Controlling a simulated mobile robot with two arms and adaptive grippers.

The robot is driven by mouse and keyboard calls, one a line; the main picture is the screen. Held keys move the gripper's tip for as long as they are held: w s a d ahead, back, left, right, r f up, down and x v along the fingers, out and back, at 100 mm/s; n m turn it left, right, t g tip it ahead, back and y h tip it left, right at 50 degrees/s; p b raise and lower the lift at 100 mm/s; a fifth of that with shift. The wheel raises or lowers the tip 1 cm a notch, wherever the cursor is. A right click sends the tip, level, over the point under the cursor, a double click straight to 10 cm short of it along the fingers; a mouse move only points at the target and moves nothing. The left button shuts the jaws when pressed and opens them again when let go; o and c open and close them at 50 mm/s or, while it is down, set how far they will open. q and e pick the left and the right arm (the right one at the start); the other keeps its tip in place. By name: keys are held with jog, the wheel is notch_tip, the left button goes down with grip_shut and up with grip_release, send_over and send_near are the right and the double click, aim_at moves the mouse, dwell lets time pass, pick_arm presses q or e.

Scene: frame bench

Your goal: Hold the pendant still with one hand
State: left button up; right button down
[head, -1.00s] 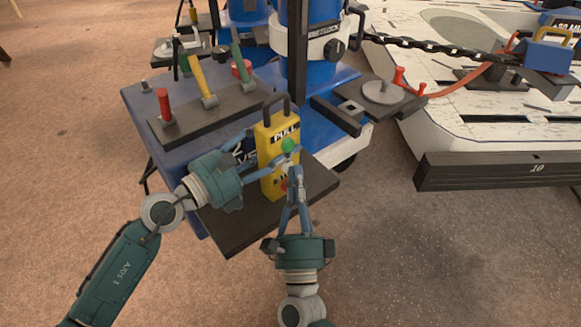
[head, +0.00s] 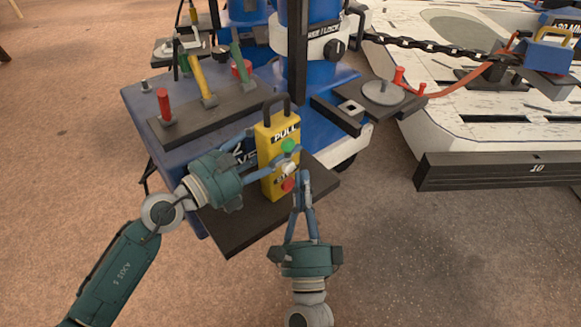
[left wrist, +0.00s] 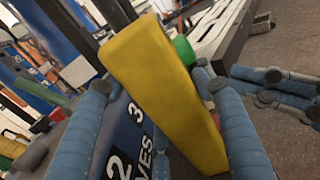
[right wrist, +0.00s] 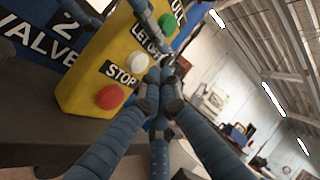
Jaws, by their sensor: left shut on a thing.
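The yellow pendant (head: 272,165) stands upright over a dark shelf, its black handle on top. Its face bears a green button (head: 288,145) under PULL, a white button (right wrist: 139,61) by LET OFF and a red button (right wrist: 110,97) by STOP. My left gripper (head: 271,148) is shut on the pendant from the left, one finger on each side. In the left wrist view the pendant (left wrist: 165,90) lies between the blue fingers. My right gripper (head: 304,178) is shut and empty, its fingertips together just in front and right of the pendant's lower face, apparently clear of it.
The dark shelf (head: 240,226) lies under the pendant. Behind it, a lever panel (head: 225,105) has red, yellow and green handles. A blue post (head: 325,95) rises behind the pendant. A chain (head: 425,46) runs right. The floor at right front is clear.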

pick_arm(q)
jog(key=shift+r, duration=0.1)
pick_arm(e)
jog(key=shift+s+d, duration=1.6)
jog(key=shift+s, duration=0.25)
pick_arm(q)
jog(key=o, duration=1.7)
jog(key=shift+a, duration=0.1)
jog(key=v, duration=1.1)
jog(key=shift+s+a, duration=0.3)
